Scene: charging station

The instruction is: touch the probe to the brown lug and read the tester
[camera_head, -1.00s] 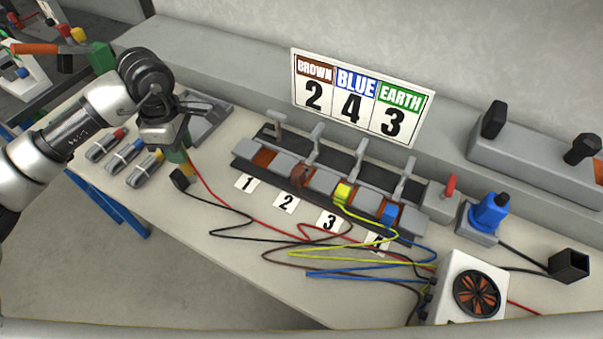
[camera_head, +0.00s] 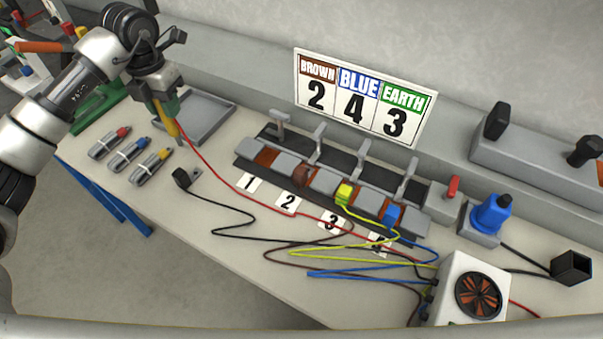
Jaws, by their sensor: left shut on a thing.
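My left gripper (camera_head: 160,98) is at the upper left, shut on the probe (camera_head: 170,122), which has a green and yellow body and a red lead. The probe hangs above the table near the grey tray, well left of the terminal block. The brown lug (camera_head: 303,178) sits in the block behind number card 2, apart from the probe. A yellow lug (camera_head: 343,194) and a blue lug (camera_head: 391,215) sit farther right. I cannot make out the tester for sure. My right gripper is not in view.
The terminal block (camera_head: 289,162) has several raised levers. The sign (camera_head: 363,99) stands behind it. Loose wires cross the table in front, near a white fan box (camera_head: 455,277). Three clips (camera_head: 127,153), a black block (camera_head: 182,178) and the grey tray (camera_head: 205,112) are at the left.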

